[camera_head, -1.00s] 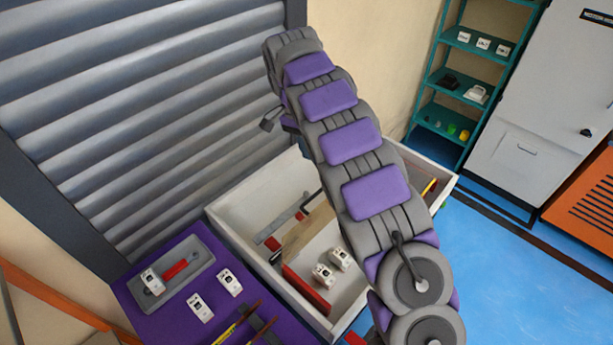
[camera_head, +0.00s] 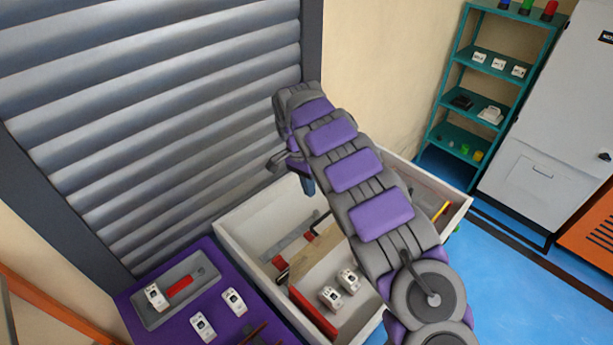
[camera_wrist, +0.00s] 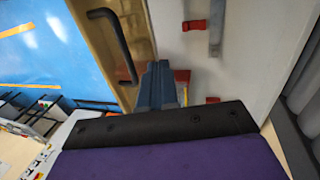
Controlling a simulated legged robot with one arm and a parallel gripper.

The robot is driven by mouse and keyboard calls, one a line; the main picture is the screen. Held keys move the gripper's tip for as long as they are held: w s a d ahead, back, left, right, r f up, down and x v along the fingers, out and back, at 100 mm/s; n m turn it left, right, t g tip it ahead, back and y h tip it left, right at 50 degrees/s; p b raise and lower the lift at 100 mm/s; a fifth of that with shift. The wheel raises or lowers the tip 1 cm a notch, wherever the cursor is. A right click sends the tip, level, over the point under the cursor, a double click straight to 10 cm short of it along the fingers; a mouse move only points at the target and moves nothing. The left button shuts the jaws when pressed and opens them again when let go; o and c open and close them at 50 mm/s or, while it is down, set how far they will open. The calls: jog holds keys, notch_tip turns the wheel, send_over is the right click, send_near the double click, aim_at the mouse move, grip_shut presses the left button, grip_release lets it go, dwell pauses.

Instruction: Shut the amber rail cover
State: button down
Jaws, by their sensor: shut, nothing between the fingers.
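The amber rail cover (camera_head: 308,268) is a tan, see-through-looking panel inside the white box. Its black bar handle (camera_head: 321,221) shows at its upper end. In the wrist view the cover (camera_wrist: 146,36) lies left of centre, with the bent black handle (camera_wrist: 113,42) on it. A grey rail with red ends (camera_head: 290,246) is exposed beside the cover. My gripper (camera_head: 308,186) is shut and empty, above the box's back part. In the wrist view my gripper's fingers (camera_wrist: 158,82) point between the handle and the rail's red pieces. I cannot tell whether they touch anything.
The white box (camera_head: 245,258) has raised walls, and a red strip (camera_head: 313,312) runs near its front left. White modules (camera_head: 348,280) sit inside. A purple bench (camera_head: 183,329) with a grey tray adjoins at left. A ribbed shutter (camera_head: 170,100) stands close behind.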

jog(key=shift+s+d+f, duration=1.55)
jog(key=shift+d+f, duration=0.1)
jog(key=shift+f, duration=0.2)
